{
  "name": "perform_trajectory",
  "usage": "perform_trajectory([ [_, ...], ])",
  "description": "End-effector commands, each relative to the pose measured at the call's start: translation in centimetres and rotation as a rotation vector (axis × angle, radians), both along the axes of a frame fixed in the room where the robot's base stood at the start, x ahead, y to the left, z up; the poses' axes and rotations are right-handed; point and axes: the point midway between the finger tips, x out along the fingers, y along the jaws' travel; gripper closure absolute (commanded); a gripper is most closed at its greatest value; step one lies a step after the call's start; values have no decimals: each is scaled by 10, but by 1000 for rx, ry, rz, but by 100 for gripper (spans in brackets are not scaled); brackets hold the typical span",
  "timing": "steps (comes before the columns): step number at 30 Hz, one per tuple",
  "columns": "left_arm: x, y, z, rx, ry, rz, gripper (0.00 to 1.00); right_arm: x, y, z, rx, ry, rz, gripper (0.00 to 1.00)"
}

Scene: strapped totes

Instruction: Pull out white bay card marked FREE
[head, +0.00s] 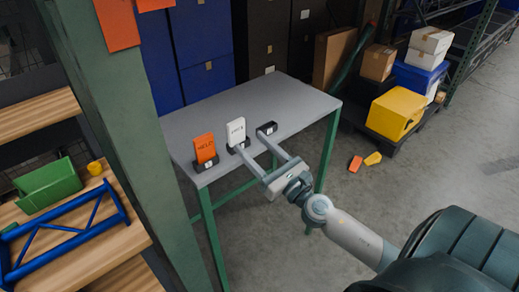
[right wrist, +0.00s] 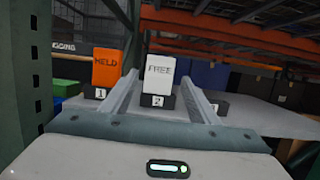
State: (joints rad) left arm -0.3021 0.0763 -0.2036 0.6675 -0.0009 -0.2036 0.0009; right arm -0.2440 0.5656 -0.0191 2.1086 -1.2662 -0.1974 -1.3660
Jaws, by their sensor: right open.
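The white card marked FREE (head: 236,131) stands upright in the middle holder, numbered 2, on a grey table (head: 290,95). The card also shows in the right wrist view (right wrist: 159,69), between my two fingers. An orange card marked HELD (head: 205,148) stands in holder 1 to its left and also shows in the right wrist view (right wrist: 106,68). A third holder (head: 267,128) on the right holds no card. My right gripper (head: 263,157) is open, its fingers reaching over the table's front edge toward the white card. My left gripper is out of view.
A green post (head: 130,130) rises left of the table. A wooden shelf (head: 40,113) with a green bin (head: 48,184) and blue frame is at left. Blue totes (head: 200,45) stand behind. A yellow box (head: 397,112) sits at right. The table's right half is clear.

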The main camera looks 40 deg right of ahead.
Motion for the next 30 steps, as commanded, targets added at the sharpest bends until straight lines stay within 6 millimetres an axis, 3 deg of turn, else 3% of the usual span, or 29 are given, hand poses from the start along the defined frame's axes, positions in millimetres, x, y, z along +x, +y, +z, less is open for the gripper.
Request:
perform_trajectory([
  [9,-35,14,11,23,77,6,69,37,3,13,2,-3,-1,45],
  [19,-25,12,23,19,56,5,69,70,7,20,0,-1,0,45],
  [30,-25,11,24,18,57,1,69,79,8,20,0,0,0,45],
])
